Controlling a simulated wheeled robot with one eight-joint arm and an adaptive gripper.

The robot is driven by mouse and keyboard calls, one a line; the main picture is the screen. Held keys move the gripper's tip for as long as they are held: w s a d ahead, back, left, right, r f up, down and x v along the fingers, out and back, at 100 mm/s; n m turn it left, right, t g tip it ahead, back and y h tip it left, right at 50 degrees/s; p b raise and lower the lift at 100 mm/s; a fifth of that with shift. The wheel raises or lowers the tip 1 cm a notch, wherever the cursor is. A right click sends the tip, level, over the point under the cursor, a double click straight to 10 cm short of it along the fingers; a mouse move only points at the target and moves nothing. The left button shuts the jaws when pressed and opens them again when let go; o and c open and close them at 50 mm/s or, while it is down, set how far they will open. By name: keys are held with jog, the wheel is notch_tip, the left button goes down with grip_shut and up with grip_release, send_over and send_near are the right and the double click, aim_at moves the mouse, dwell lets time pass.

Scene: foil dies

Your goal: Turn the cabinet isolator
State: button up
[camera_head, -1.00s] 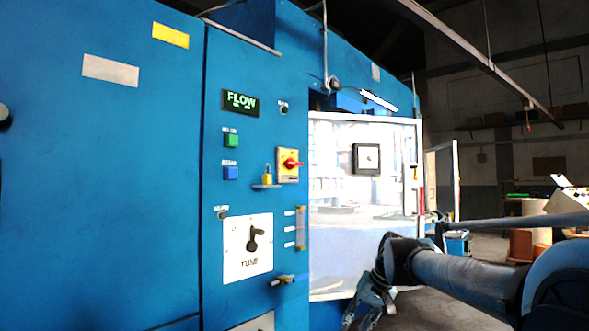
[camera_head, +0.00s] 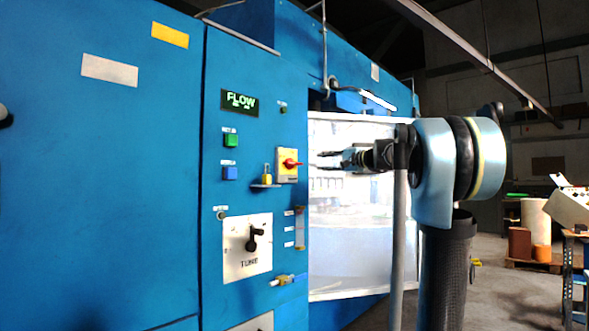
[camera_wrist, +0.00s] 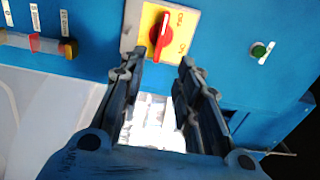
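The cabinet isolator is a red rotary handle (camera_head: 291,163) on a yellow plate (camera_head: 283,152), on the blue cabinet's front. In the wrist view the red handle (camera_wrist: 160,36) stands upright in the picture, beside ON and OFF lettering on the yellow plate (camera_wrist: 177,18). My gripper (camera_head: 318,161) is just right of the handle in the head view, pointing at it. In the wrist view its two fingers (camera_wrist: 163,66) are spread and empty, with the handle beyond the gap between their tips. The fingers appear apart from the handle.
A yellow padlock (camera_head: 267,178) hangs on a bracket left of the isolator. Green (camera_head: 230,140) and blue (camera_head: 230,173) buttons and a black TUNE lever (camera_head: 254,238) are nearby. A valve (camera_head: 288,281) sticks out below. A pale door panel (camera_head: 350,245) stands to the right.

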aim_at(296, 164)
jog(key=x, duration=1.7)
jog(key=shift+w+a+r, duration=0.1)
jog(key=shift+a, duration=0.05)
grip_shut()
